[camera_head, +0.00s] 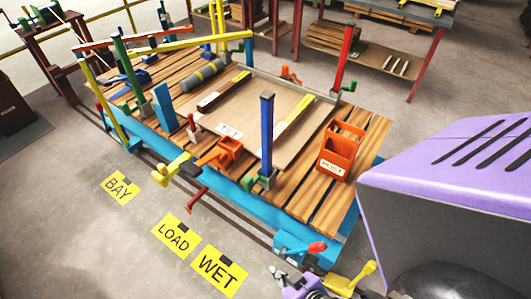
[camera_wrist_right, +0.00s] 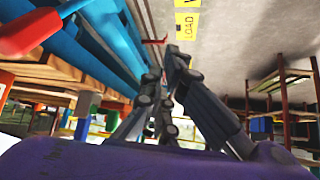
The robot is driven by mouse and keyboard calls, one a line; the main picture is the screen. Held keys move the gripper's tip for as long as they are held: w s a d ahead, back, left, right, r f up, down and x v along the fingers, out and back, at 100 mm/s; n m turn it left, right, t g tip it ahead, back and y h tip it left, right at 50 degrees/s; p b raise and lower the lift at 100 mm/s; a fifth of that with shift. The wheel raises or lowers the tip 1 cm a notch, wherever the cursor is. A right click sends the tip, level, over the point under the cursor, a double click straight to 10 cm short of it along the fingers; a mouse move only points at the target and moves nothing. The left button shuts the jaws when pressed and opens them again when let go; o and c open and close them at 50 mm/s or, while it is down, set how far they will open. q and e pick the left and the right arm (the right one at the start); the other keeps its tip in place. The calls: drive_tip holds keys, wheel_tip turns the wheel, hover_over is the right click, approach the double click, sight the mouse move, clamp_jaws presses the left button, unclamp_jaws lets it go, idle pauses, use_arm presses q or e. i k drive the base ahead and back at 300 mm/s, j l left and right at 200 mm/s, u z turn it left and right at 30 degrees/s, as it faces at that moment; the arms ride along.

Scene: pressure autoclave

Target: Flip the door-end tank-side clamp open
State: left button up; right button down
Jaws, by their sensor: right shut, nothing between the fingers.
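My right gripper (camera_head: 278,271) shows at the bottom of the head view, in front of the near blue rail. In the right wrist view its dark fingers (camera_wrist_right: 165,65) are shut with nothing between them. A red-tipped lever (camera_head: 317,247) sits on the blue rail end close to the gripper; a red handle (camera_wrist_right: 35,25) also shows at the wrist view's upper left, apart from the fingers. A yellow lever (camera_head: 362,278) stands right of the gripper. I cannot tell which part is the named clamp. My left gripper is not in view.
A slatted wooden deck (camera_head: 345,182) on a blue frame carries a blue post (camera_head: 267,130), an orange POST box (camera_head: 341,150) and a tray. A large purple slotted body (camera_head: 450,170) fills the right. Yellow floor signs (camera_head: 219,269) lie on open floor in front.

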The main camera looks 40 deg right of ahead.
sight(249, 183)
drive_tip(key=k+l, duration=0.1)
drive_tip(key=l, duration=0.25)
drive_tip(key=k+l, duration=0.1)
drive_tip(key=l, duration=0.25)
drive_tip(key=k+l, duration=0.15)
drive_tip(key=l, duration=0.25)
drive_tip(key=k+l, duration=0.1)
drive_tip(key=l, duration=0.25)
